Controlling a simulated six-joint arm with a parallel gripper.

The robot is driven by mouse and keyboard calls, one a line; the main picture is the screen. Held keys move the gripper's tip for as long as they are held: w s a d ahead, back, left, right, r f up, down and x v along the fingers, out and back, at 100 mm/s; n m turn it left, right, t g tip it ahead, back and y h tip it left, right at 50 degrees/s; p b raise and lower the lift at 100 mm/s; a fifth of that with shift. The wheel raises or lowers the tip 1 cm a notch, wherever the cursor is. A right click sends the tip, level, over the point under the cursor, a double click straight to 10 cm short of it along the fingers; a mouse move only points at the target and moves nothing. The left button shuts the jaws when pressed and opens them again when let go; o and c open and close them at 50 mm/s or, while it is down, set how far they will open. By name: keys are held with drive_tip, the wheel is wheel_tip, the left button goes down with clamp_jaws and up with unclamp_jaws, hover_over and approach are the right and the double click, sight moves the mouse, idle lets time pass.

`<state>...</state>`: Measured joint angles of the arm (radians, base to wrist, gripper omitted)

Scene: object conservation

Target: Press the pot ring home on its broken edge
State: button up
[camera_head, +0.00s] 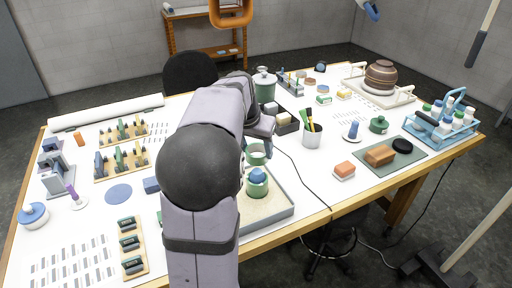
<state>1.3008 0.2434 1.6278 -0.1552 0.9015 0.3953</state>
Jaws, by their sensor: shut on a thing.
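My gripper (267,146) hangs over the sand tray (278,212), partly hidden by my own arm. It is shut on a pale green ring-like piece (257,154), which looks like the pot ring. Below it, a green pot piece (257,186) with a blue top stands in the sand. The ring appears apart from this piece, but the gap in depth cannot be told. The broken edge is too small to make out. The left part of the tray is hidden behind my arm.
Bare white table shows right of the tray.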

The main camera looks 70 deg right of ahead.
sight(252, 159)
drive_tip(key=shift+f+b, duration=2.85)
drive_tip(key=shift+f, duration=1.05)
drive_tip(key=shift+f, duration=0.2)
drive_tip(key=shift+a+f, duration=0.15)
drive_tip(key=shift+f, duration=0.1)
drive_tip(key=o, duration=1.2)
drive_tip(key=shift+r, duration=0.1)
drive_tip(key=shift+r+b, duration=0.3)
drive_tip(key=shift+r, duration=0.15)
drive_tip(key=shift+b+v, duration=0.65)
drive_tip(key=shift+v, duration=2.55)
drive_tip(key=shift+w, duration=0.1)
